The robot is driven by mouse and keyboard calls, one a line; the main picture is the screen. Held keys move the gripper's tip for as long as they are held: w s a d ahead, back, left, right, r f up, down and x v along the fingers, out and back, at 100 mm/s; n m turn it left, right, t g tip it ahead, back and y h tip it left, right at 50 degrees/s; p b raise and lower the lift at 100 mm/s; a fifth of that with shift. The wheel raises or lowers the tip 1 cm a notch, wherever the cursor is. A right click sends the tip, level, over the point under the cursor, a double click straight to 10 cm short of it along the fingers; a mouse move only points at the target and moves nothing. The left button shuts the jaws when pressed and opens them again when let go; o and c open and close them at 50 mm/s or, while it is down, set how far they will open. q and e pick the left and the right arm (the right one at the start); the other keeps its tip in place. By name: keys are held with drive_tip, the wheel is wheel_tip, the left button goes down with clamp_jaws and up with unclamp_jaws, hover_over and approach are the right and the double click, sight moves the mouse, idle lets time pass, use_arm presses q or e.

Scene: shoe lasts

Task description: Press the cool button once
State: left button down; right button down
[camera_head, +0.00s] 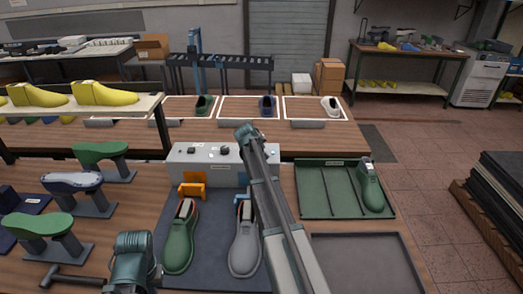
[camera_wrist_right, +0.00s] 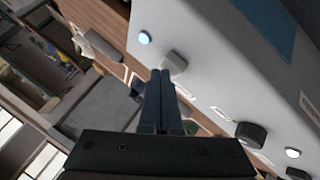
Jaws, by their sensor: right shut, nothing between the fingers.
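A pale control box (camera_head: 205,172) stands mid-table in the head view, its right part behind my right gripper (camera_head: 245,132). In the right wrist view the box face (camera_wrist_right: 215,75) carries a glowing blue button (camera_wrist_right: 144,37), a grey block-shaped control (camera_wrist_right: 175,62), a dark knob (camera_wrist_right: 250,133) and a small white light (camera_wrist_right: 292,153). Their labels are too small to read, so I cannot tell which is the cool button. My right gripper's closed, empty fingers (camera_wrist_right: 161,75) end close to the grey control; I cannot tell whether they touch it.
A green shoe (camera_head: 179,240) and a grey shoe (camera_head: 245,245) stand on a dark mat before the box. A green tray (camera_head: 315,190) holding a green last (camera_head: 371,190) lies to the right. Several lasts on stands fill the left. A dark empty tray (camera_head: 365,265) lies front right.

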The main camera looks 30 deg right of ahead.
drive_tip(key=shift+r+p, duration=0.45)
drive_tip(key=shift+r, duration=0.2)
wheel_tip(320, 180, up, 5)
drive_tip(key=p, duration=0.5)
idle(0.6)
